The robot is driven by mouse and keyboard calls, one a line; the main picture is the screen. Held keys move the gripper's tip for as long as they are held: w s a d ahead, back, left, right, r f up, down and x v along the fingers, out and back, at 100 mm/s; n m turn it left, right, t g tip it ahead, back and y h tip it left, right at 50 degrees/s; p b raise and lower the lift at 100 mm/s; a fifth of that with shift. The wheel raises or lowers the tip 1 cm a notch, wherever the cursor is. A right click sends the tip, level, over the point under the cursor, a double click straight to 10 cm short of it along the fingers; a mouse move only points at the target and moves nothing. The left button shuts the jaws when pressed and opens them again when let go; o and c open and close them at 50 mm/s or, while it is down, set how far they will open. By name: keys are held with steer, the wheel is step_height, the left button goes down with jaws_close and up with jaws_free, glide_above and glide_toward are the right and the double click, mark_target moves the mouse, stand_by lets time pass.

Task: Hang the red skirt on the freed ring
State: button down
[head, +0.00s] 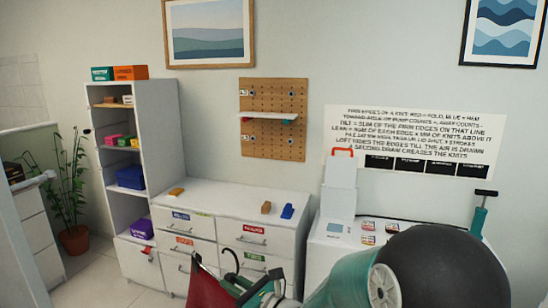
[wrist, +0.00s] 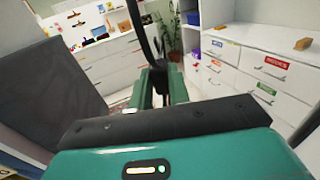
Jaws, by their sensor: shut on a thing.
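The red skirt (head: 208,288) shows at the bottom of the head view, cut off by the lower edge. A dark curved hanger hook (head: 234,258) rises beside it. My gripper (head: 262,285), teal and black, is just right of the skirt and seems shut on its hanger. In the wrist view my gripper (wrist: 157,82) is closed around a dark upright strip (wrist: 143,35), seemingly part of the hanger. I cannot pick out the freed ring in either view.
A white drawer chest (head: 245,205) stands ahead, below a pegboard (head: 274,140) with a small shelf. A tall open shelf unit (head: 170,110) is left of it. A white cabinet (head: 315,262) stands at right.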

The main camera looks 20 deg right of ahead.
step_height(320, 180, up, 25)
stand_by(6.1)
steer(key=shift+r, duration=0.1)
stand_by(0.3)
